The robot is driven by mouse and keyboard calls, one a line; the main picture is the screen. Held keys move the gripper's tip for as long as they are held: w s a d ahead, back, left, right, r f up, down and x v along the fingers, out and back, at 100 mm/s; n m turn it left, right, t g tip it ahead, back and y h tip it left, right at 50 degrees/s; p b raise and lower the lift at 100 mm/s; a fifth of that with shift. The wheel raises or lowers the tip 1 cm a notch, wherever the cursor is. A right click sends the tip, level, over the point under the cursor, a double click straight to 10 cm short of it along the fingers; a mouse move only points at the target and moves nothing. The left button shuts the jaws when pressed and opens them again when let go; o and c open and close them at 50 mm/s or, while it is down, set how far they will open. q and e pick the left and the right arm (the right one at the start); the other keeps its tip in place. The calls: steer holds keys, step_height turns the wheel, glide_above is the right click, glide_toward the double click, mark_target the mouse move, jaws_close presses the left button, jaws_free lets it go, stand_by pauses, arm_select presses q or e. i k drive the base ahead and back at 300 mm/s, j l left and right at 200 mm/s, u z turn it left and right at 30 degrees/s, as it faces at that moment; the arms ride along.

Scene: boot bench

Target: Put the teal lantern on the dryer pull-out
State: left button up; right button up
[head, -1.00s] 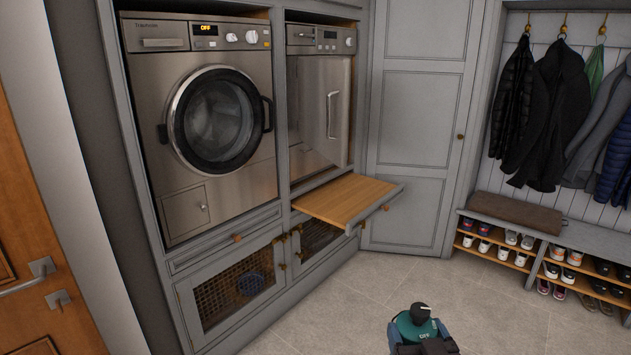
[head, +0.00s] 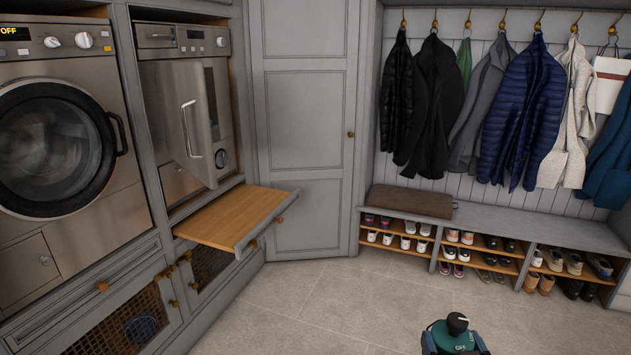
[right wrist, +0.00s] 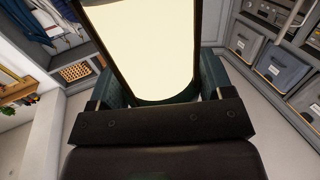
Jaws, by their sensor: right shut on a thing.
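The teal lantern (head: 450,336), with a dark top knob, is at the bottom edge of the head view, partly cut off. My right gripper (head: 456,346) is shut on it and holds it in front of me. In the right wrist view the lantern (right wrist: 150,45) fills the space between the fingers of my gripper (right wrist: 155,85), showing a bright pale pane and a dark teal rim. The dryer pull-out (head: 232,216) is a wooden board with a grey front, extended below the dryer (head: 165,75). Its top is bare. The lantern is apart from it, lower right in the picture. My left gripper is out of view.
The dryer door (head: 190,150) appears swung open above the pull-out. A washer (head: 60,140) stands at the left. A shoe bench (head: 530,232) with a brown cushion (head: 411,202) runs along the right, under hanging coats. The tiled floor (head: 330,300) between is clear.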

mark_target(230, 211)
steer(key=i+l+z, duration=0.15)
steer(key=i+z, duration=0.25)
steer(key=i, duration=0.55)
steer(key=i+u, duration=0.3)
steer(key=i, duration=0.15)
steer(key=i+l+u, duration=0.15)
steer(key=i+u, duration=0.15)
steer(key=i, duration=0.15)
steer(key=i+u, duration=0.25)
steer(key=u, duration=0.2)
steer(key=i+l+u, duration=0.2)
steer(key=u, duration=0.2)
steer(key=i+l+u, duration=0.25)
steer(key=u, duration=0.2)
steer(key=i+l+u, duration=0.2)
steer(key=u, duration=0.2)
steer(key=i+l+u, duration=0.3)
steer(key=l+u, duration=0.3)
steer(key=i+l+u, duration=0.15)
steer(key=l+u, duration=0.15)
steer(key=l, duration=0.1)
